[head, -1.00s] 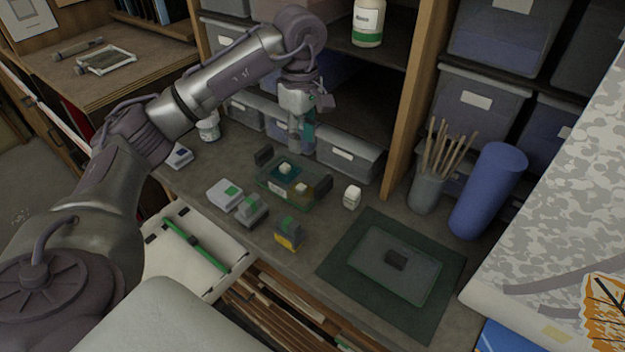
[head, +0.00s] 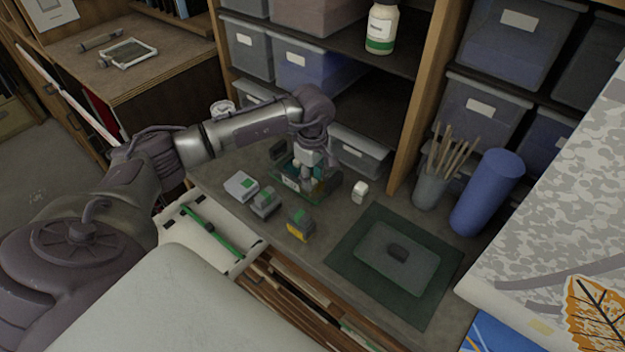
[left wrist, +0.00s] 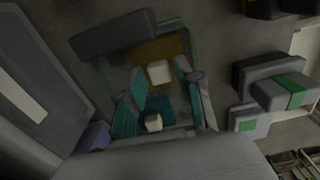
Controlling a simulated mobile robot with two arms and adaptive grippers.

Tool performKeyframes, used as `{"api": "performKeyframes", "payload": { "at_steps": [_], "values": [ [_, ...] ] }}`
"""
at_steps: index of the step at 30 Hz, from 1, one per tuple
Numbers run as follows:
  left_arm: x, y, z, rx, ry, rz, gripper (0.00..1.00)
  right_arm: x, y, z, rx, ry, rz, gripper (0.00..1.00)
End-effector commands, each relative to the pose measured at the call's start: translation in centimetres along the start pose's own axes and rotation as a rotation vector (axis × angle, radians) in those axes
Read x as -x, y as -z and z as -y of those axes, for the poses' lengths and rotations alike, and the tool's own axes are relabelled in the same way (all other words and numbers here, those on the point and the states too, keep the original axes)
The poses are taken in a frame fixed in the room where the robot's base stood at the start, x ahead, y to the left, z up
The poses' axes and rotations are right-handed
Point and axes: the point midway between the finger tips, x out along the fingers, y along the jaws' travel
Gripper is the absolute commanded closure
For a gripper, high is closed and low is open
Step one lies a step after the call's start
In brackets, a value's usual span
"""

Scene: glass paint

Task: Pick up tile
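A clear green-edged tray (head: 285,182) stands on the workbench between dark end blocks. In the left wrist view the tray (left wrist: 100,72) holds an amber tile (left wrist: 150,50) with a white knob (left wrist: 159,73), and a teal tile (left wrist: 165,106) with another white knob (left wrist: 152,122). My left gripper (head: 303,182) is down at the tray. In the left wrist view its fingers (left wrist: 166,84) are apart, one on each side of the tiles. Contact with a tile cannot be told. In the head view the gripper hides most of the tiles. My right gripper is not in view.
Small grey blocks with green labels (head: 241,185) and a yellow-based block (head: 300,225) lie in front of the tray. A white piece (head: 360,191) lies to its right. A dark green mat (head: 345,258) carries a glass plate (head: 415,262). A brush cup (head: 429,188) and blue cylinder (head: 487,192) stand behind.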

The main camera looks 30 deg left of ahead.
Motion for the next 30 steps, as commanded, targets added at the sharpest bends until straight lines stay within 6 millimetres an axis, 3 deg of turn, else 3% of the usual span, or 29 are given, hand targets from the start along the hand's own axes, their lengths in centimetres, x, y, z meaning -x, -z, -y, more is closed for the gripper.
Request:
{"api": "performKeyframes", "payload": {
  "at_steps": [7, 14, 23, 30],
  "values": [
    [-0.3, 0.0, 0.0, 0.0, 0.0, 0.0, 0.65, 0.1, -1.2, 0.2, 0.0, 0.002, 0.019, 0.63],
    [-0.3, 0.0, 0.0, 0.0, 0.0, 0.0, 1.0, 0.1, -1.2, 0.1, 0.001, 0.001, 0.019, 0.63],
    [-0.1, 0.0, -0.1, 0.0, -0.002, 0.0, 1.0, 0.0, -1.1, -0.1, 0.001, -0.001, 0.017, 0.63],
    [3.1, 0.0, -0.2, 0.0, -0.007, 0.0, 1.0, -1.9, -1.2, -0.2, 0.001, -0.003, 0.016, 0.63]
  ]
}}
